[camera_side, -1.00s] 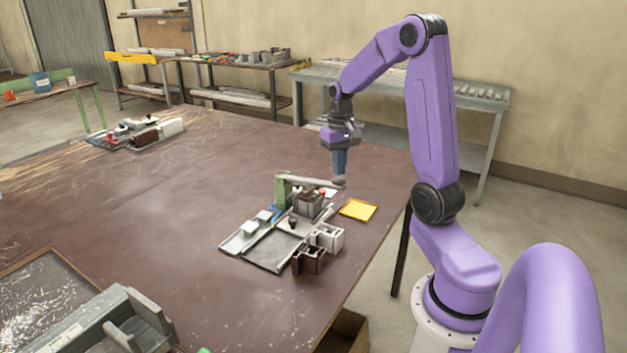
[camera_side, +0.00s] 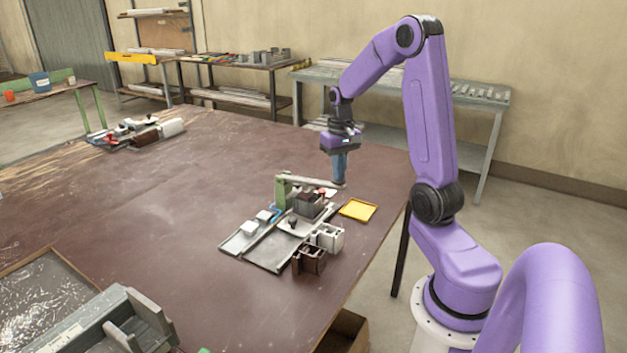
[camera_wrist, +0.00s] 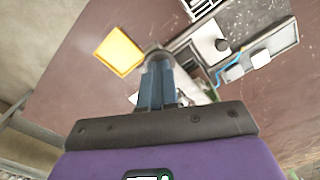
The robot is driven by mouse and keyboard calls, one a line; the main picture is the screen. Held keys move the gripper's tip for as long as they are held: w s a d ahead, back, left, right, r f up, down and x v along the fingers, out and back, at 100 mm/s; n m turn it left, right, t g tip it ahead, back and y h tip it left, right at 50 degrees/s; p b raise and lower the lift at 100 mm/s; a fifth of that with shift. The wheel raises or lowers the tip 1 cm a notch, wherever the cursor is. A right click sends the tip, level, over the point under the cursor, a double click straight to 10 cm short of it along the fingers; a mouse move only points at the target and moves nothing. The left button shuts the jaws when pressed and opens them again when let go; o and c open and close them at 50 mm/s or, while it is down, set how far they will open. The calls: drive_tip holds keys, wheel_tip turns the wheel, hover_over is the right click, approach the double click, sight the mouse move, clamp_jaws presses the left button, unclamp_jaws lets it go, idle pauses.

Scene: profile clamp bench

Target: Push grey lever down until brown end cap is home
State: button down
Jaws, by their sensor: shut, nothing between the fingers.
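The grey lever (camera_side: 310,181) extends right from a green post (camera_side: 281,192) on the clamp fixture, nearly level. My gripper (camera_side: 338,184) is shut and empty, pointing down at the lever's free end. Its fingertips overlap that end, so I cannot tell if they touch. In the wrist view the shut blue fingers (camera_wrist: 158,68) hide most of the lever. A dark brown block (camera_side: 309,203), apparently the end cap, sits in the fixture under the lever. Its seating is too small to judge.
A yellow tray (camera_side: 358,209) lies right of the fixture. Another brown part (camera_side: 308,261) and a white block (camera_side: 327,237) stand at its front. A second fixture (camera_side: 137,133) is at the far left. The table's middle is clear.

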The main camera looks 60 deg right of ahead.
drive_tip(key=shift+f, duration=1.25)
drive_tip(key=shift+r, duration=4.3)
drive_tip(key=s+a+n, duration=0.3)
drive_tip(key=a+n, duration=0.5)
drive_tip(key=a, duration=1.2)
drive_tip(key=s+a+f+n, duration=0.1)
drive_tip(key=s+a+n, duration=0.4)
drive_tip(key=s, duration=0.3)
drive_tip(key=s+a+f+n, duration=0.2)
drive_tip(key=s+a+n, duration=0.3)
drive_tip(key=s, duration=0.4)
drive_tip(key=shift+s+a+n, duration=0.15)
drive_tip(key=shift+s+n, duration=0.1)
drive_tip(key=shift+n, duration=0.05)
